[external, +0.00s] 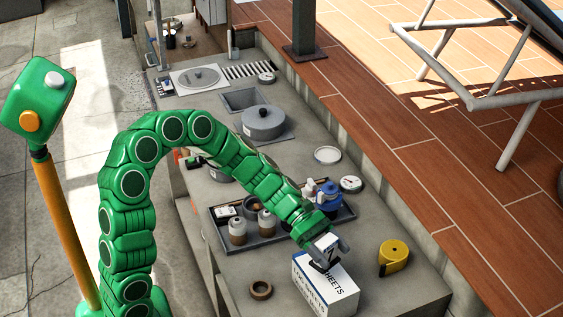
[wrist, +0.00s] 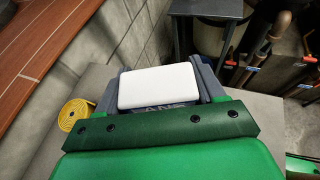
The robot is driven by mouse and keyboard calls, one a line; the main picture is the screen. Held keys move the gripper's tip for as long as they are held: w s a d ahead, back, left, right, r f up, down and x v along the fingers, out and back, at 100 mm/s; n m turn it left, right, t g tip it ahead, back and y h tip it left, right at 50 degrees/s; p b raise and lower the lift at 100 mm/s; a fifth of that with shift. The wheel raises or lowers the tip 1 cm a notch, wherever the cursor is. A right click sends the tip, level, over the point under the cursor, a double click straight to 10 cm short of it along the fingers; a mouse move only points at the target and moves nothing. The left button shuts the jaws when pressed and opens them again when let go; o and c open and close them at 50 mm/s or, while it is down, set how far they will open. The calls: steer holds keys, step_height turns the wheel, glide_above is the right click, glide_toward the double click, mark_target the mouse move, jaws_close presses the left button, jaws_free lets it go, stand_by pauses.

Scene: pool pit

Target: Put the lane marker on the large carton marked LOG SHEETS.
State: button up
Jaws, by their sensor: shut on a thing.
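The large white carton (external: 326,288) lettered SHEETS stands on the grey counter, directly under my gripper. The marker is at the carton's top, over its back part. I cannot tell whether it touches the carton or hovers just above it. The carton does not show clearly in the wrist view.
A yellow tape roll (external: 394,258) lies right of the carton, and a brown ring (external: 261,290) lies to its left. Behind is a dark tray (external: 226,247) with jars and a blue jug (external: 328,198). A round gauge (external: 350,184) and a lidded pot (external: 263,122) stand farther back.

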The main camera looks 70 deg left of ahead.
mark_target(329, 255)
steer(key=shift+w+f, duration=0.2)
steer(key=shift+f, duration=0.1)
steer(key=shift+w+f, duration=0.1)
steer(key=shift+f, duration=1.55)
steer(key=o, duration=1.1)
steer(key=shift+f, duration=0.1)
steer(key=shift+o, duration=0.2)
steer(key=shift+a+r, duration=0.25)
steer(key=v, duration=1.1)
steer(key=shift+s, duration=0.25)
steer(key=shift+a+r, duration=0.1)
